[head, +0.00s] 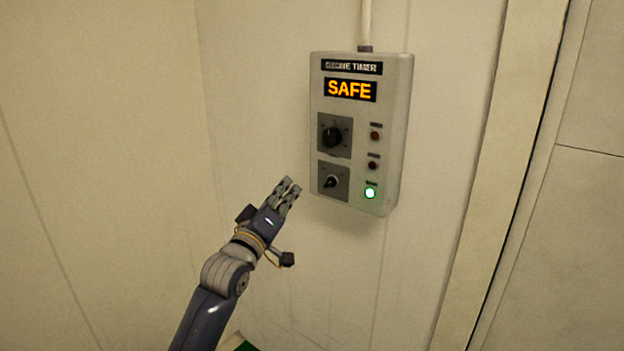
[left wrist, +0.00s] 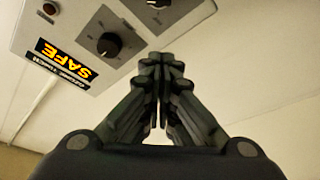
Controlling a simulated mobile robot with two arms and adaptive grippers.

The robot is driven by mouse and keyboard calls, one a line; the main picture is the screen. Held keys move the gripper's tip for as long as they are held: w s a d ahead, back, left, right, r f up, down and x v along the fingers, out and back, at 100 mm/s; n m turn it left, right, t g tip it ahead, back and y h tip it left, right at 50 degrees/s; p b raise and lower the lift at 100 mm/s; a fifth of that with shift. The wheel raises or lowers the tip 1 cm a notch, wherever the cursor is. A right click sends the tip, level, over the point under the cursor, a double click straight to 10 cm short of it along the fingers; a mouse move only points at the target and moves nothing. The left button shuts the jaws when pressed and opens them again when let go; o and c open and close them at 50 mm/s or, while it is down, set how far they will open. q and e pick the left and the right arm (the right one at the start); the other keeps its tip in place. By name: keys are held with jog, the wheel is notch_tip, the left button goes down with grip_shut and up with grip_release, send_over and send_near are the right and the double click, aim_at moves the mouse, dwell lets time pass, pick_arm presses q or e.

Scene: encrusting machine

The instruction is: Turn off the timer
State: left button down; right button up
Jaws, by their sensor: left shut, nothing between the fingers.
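The ozone timer (head: 397,150) is a grey box on the wall. Its display (head: 350,90) reads SAFE in orange. A large black dial (head: 332,137) sits on a dark plate, with a smaller switch knob (head: 331,181) below it. Of the lamps at right, the bottom one (head: 370,193) glows green and the two above are dark red. My left gripper (head: 292,184) is shut and empty, left of the lower knob and apart from it. In the left wrist view, the shut fingers (left wrist: 163,62) are beside the dial (left wrist: 109,45); the SAFE display (left wrist: 67,58) appears upside down.
A conduit (head: 366,22) runs up the wall from the box top. A corner of the walls is at left, and a door frame (head: 510,170) stands at right. The wall below the box is clear.

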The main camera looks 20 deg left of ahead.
aim_at(330, 183)
pick_arm(q)
jog(key=p+x, duration=0.2)
jog(key=x, duration=0.8)
jog(key=shift+w+r+p, duration=0.1)
jog(key=shift+w+p, duration=0.1)
jog(key=shift+p, duration=0.15)
jog(key=shift+s+d+f+p, duration=0.2)
jog(key=shift+d+f+p, duration=0.05)
jog(key=shift+d+f, duration=0.25)
jog(key=shift+s+d+f+p, duration=0.25)
jog(key=shift+d+f, duration=0.15)
jog(key=shift+f, duration=0.2)
jog(key=shift+s+d+f, duration=0.2)
jog(key=shift+d+f, duration=0.25)
jog(key=shift+f, duration=0.05)
pick_arm(e)
jog(key=shift+w+r, duration=0.2)
jog(key=shift+r, duration=0.8)
jog(key=shift+w+r, duration=0.2)
jog(key=shift+r, duration=0.75)
jog(key=shift+r, duration=0.1)
pick_arm(q)
jog(key=shift+n+p, duration=0.4)
jog(key=shift+p, duration=0.05)
pick_arm(e)
jog(key=shift+r, duration=0.25)
